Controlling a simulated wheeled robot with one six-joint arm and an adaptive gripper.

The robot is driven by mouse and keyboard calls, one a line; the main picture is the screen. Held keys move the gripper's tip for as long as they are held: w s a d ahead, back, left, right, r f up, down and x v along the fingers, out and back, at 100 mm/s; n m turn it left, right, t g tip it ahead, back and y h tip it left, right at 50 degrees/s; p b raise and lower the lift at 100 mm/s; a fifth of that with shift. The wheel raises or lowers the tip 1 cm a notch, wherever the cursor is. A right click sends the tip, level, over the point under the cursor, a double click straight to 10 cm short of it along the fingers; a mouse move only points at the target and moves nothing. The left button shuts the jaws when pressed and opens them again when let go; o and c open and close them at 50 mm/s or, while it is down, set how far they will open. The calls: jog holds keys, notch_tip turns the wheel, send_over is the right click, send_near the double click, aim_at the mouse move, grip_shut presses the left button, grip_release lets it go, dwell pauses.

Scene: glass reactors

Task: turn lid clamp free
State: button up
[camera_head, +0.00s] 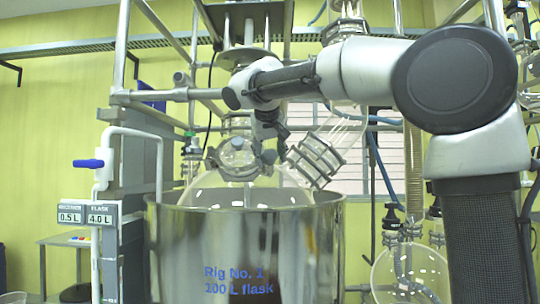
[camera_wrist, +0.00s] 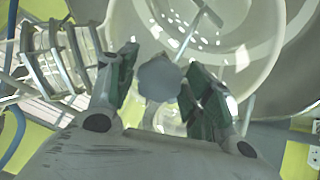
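A grey rounded knob, which looks like the lid clamp's knob (camera_wrist: 158,80), sits between the fingers of my gripper (camera_wrist: 162,62) in the wrist view. The fingers have dark green pads and stand apart, with a narrow gap showing on each side of the knob. In the head view my gripper (camera_head: 268,128) reaches down to the round glass lid (camera_head: 236,154) on the flask's shoulder. A dark knob (camera_head: 269,156) shows at the lid's right edge, just below the fingers. The clamp's far side and any contact with the pads are hidden.
The large glass flask (camera_head: 215,187) sits in a steel vessel (camera_head: 190,250). A ringed glass joint (camera_head: 315,160) stands close to the right of my gripper. Metal frame rods stand left and above. A smaller round flask (camera_head: 408,275) is at the lower right.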

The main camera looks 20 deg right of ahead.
jog(key=c, duration=0.5)
jog(key=shift+c, duration=0.2)
jog(key=shift+n, duration=0.4)
jog(key=n, duration=0.2)
jog(key=shift+n, duration=0.4)
jog(key=n, duration=0.3)
jog(key=shift+f+n+h, duration=0.1)
jog(key=shift+n+h, duration=0.2)
jog(key=n, duration=1)
jog(key=shift+t, duration=0.3)
jog(key=shift+n, duration=0.4)
